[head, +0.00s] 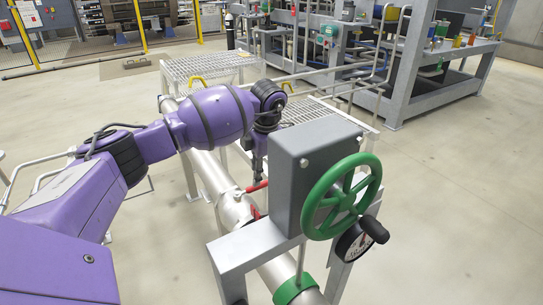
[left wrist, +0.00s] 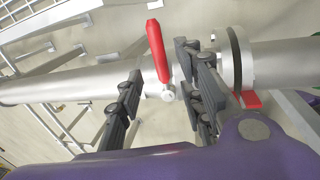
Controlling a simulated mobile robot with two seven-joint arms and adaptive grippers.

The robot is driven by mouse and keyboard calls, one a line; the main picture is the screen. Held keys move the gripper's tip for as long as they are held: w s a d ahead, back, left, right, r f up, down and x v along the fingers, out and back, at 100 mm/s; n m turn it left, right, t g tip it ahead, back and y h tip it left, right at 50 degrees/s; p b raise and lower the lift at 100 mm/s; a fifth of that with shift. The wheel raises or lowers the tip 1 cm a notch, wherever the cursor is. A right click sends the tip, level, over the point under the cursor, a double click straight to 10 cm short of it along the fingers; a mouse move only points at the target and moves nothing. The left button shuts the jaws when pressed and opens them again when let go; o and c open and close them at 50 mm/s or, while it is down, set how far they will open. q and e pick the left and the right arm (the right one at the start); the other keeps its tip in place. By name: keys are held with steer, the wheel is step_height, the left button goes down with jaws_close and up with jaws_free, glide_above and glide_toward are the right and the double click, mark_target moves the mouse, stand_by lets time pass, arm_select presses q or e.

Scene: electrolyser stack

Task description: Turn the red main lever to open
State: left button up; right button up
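The red lever (head: 257,187) sits on a silver pipe (head: 205,172) behind the grey box in the head view. In the left wrist view the red lever (left wrist: 157,50) points up, slightly tilted, from a bright pivot on the pipe (left wrist: 60,88). My left gripper (head: 259,172) is above the pipe, close to the lever, its fingertips partly hidden by the box. In the left wrist view my left gripper (left wrist: 159,64) is open, with one finger on each side of the lever and visible gaps. My right gripper is not in view.
A grey box (head: 311,170) with a green handwheel (head: 341,196) stands on a metal frame close to the left gripper. A second, smaller red part (left wrist: 250,98) is by the pipe flange. The floor at the right is clear.

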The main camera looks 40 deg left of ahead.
arm_select(q)
steer(key=f, duration=0.4)
steer(key=a+f+b, duration=0.1)
steer(key=f, duration=0.1)
steer(key=shift+w, duration=0.25)
steer(key=shift+r, duration=0.1)
steer(key=shift+c, duration=0.5)
jaws_close()
